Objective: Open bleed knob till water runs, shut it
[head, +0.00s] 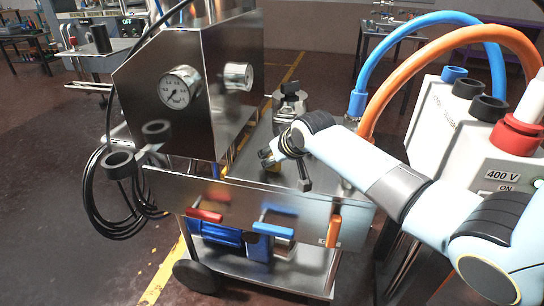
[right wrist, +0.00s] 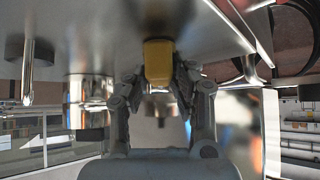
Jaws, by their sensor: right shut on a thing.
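My right gripper (head: 272,158) reaches in from the right over the top of the steel cart. In the right wrist view its two fingers (right wrist: 158,88) are closed around a small yellow knob (right wrist: 158,62) under a steel surface. I take this to be the bleed knob. In the head view only a bit of yellow (head: 264,153) shows at the gripper's tip; the gripper hides the rest. I see no running water in either view. My left gripper is not in view.
A black cable coil (head: 125,200) hangs at left.

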